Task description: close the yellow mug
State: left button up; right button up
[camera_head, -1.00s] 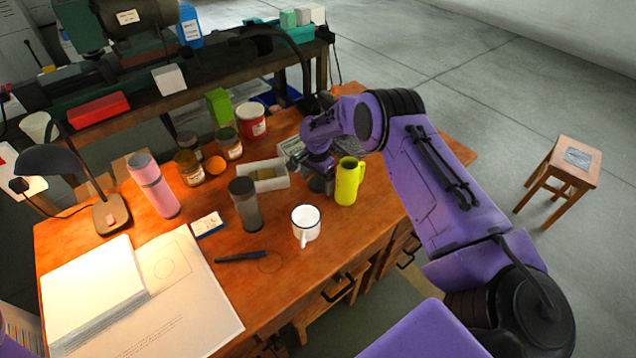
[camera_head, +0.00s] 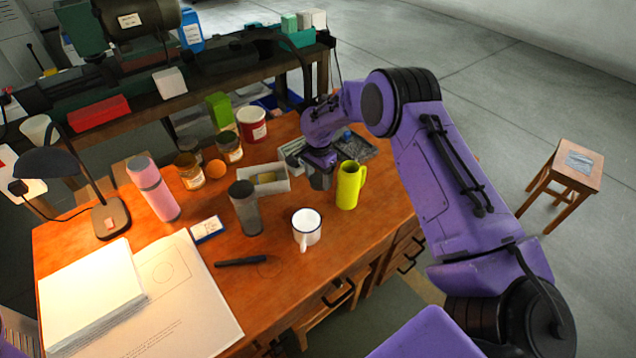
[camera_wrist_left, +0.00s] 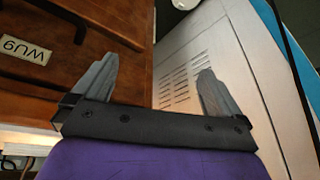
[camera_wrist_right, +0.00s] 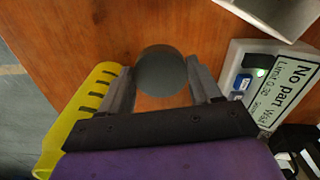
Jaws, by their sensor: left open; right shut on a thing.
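The yellow mug (camera_head: 348,188) stands upright on the wooden table, its handle on the right. Its top looks open in the head view. In the right wrist view its yellow side (camera_wrist_right: 88,108) is left of my fingers. My right gripper (camera_head: 318,172) is just left of and behind the mug. It is shut on a dark grey round lid (camera_wrist_right: 161,70), gripped by its sides between the fingertips. The lid (camera_head: 319,181) is partly hidden under the gripper in the head view. My left gripper (camera_wrist_left: 158,85) is open and empty beside a wooden drawer front, away from the mug.
A white enamel mug (camera_head: 307,228) stands in front-left of the yellow mug, a grey tumbler (camera_head: 245,210) further left. A white tray (camera_head: 272,182) and a dark flat device (camera_head: 356,147) lie near the right gripper. The table's right front corner is clear.

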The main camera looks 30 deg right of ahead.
pick_arm(q)
notch_tip(320, 180, down, 2)
jog(key=shift+f+b, duration=0.2)
jog(key=shift+b, duration=0.9)
pick_arm(e)
jog(key=s+a+r, duration=0.5)
jog(key=s+r, duration=0.3)
jog(key=s, duration=0.4)
jog(key=shift+r, duration=0.4)
pick_arm(q)
jog(key=c, duration=0.4)
jog(key=shift+o, duration=0.2)
jog(key=shift+f+b, duration=0.3)
pick_arm(e)
jog(key=a+r+n, duration=0.1)
jog(key=a+n, duration=1.1)
jog(key=n, duration=0.3)
jog(key=shift+w+r, duration=0.35)
